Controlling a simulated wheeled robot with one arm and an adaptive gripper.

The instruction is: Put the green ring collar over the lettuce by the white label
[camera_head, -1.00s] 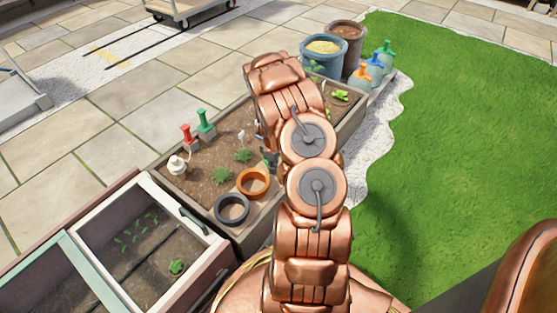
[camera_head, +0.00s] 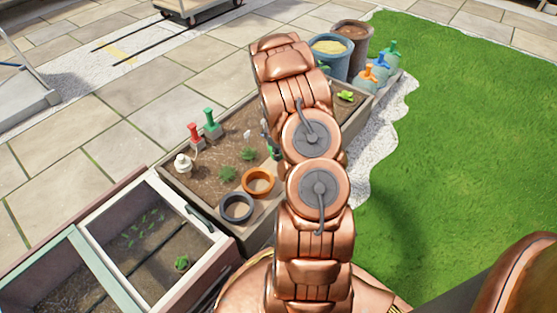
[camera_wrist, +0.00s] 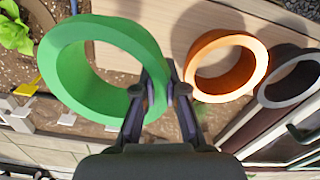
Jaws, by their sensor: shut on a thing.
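My gripper (camera_wrist: 163,92) is shut on the wall of the green ring collar (camera_wrist: 62,62), at the ring's right side in the wrist view. The ring is held up, with its opening visible and empty. In the head view my arm hides most of the gripper and ring. A bright green lettuce (camera_wrist: 14,32) stands at the upper left of the wrist view, apart from the ring. A light green plant (camera_head: 346,96) shows at the planter's far end. A small white marker (camera_head: 247,134) stands in the soil; I cannot tell which plant it labels.
An orange ring (camera_head: 258,181) and a dark grey ring (camera_head: 236,207) sit on the planter's near end. Red (camera_head: 194,133) and green (camera_head: 210,121) handled things stand at its left edge. A cold frame (camera_head: 205,262) is at the lower left. Buckets (camera_head: 330,66) stand beyond the planter.

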